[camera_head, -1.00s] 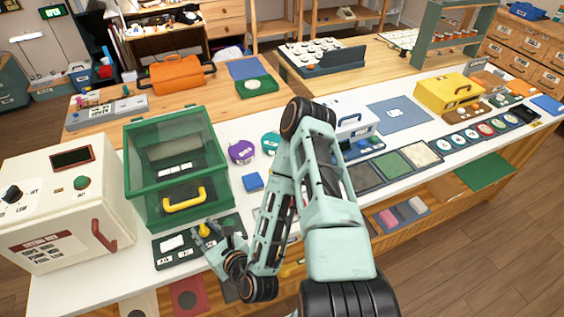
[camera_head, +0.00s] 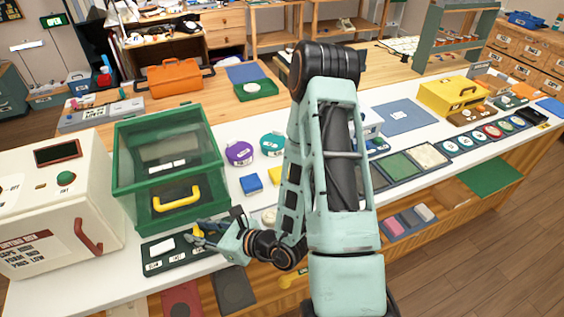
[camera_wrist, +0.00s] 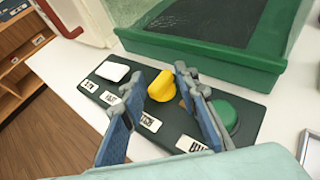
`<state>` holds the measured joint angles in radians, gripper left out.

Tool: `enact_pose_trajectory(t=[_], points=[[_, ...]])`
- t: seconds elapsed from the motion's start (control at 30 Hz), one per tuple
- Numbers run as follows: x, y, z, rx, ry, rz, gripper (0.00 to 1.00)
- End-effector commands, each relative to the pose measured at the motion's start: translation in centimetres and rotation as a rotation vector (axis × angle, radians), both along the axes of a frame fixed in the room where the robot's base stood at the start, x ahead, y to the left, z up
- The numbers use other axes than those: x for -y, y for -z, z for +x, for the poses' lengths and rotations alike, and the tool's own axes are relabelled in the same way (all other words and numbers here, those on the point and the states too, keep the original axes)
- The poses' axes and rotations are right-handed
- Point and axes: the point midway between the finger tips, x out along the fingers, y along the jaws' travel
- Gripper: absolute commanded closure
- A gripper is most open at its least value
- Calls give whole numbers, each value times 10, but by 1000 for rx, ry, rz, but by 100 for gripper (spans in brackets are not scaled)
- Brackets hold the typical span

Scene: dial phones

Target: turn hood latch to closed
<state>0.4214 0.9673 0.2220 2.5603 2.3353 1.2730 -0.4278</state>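The hood is a green, clear-walled case (camera_head: 170,165) with a yellow handle (camera_head: 176,197), standing on the white counter. In front of it lies a dark control panel (camera_wrist: 180,126) with a white switch (camera_wrist: 113,71), a yellow knob (camera_wrist: 162,86) and a green button (camera_wrist: 224,117). The label below the yellow knob is partly readable and seems to end in "TCH". My gripper (camera_wrist: 158,78) is open, its two fingers to the left and right of the yellow knob. I cannot tell whether either finger touches it. The right finger partly covers the green button.
A cream box (camera_head: 55,205) with a red handle stands left of the hood. Purple (camera_head: 239,153) and teal (camera_head: 272,144) round items and a blue block (camera_head: 251,184) lie to its right. The green hood frame rises close behind the panel.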

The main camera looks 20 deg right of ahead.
Motion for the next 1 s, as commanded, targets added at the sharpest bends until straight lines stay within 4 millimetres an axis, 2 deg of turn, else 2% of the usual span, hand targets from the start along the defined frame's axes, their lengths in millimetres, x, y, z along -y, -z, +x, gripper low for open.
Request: enact_pose_trajectory(t=[0.33,1.0], points=[[3,5,2,6,-147,-7,72],[5,-2,6,1,-499,-3,72]])
